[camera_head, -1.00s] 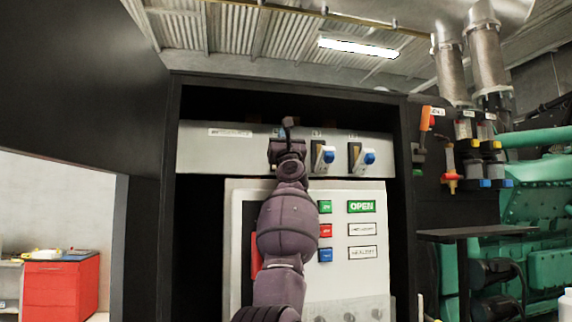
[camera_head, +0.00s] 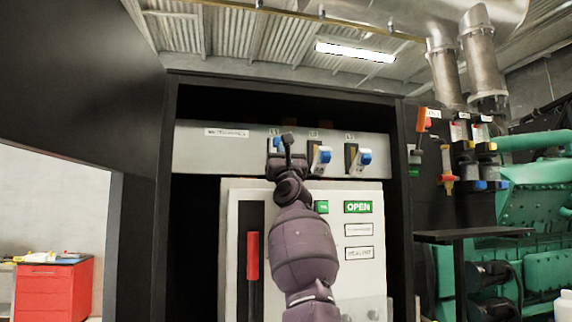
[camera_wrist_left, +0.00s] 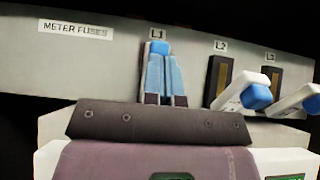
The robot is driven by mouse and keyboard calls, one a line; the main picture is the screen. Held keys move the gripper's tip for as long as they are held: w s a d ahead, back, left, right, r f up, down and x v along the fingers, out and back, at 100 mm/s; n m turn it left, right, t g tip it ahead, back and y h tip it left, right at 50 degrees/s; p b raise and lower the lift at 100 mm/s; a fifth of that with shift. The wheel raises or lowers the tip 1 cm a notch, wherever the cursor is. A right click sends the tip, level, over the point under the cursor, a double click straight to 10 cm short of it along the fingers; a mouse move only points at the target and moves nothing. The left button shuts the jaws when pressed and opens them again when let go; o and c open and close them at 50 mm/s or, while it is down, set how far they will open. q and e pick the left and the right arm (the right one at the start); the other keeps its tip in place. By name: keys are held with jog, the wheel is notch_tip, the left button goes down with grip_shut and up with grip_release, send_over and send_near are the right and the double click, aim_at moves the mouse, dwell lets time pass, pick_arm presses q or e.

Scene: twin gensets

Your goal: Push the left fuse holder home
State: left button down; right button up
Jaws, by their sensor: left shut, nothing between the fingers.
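The left fuse holder, under the L1 label, shows its blue end (camera_wrist_left: 157,47) in the left wrist view. In the head view a bit of its blue (camera_head: 276,143) shows beside my left gripper (camera_head: 288,142). My left gripper's fingers (camera_wrist_left: 165,66) are shut with nothing between them, pointing at the L1 holder. The fingertips overlap its blue end in view; I cannot tell whether they touch. They hide most of the holder, so its tilt is unclear. The L2 holder (camera_head: 320,158) and L3 holder (camera_head: 361,159) are white with blue ends, tilted outward. My right gripper is not in view.
The grey meter fuse panel (camera_head: 200,152) sits inside a dark cabinet frame. Below it is a white panel with a red handle (camera_head: 253,255) and a green OPEN sign (camera_head: 357,207). A dark shelf (camera_head: 470,234) and green machinery (camera_head: 540,210) stand at right.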

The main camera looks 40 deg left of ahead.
pick_arm(q)
jog(key=shift+d+p+v, duration=0.2)
jog(key=shift+p+v, duration=0.35)
jog(key=shift+v, duration=1.95)
jog(key=shift+r, duration=0.2)
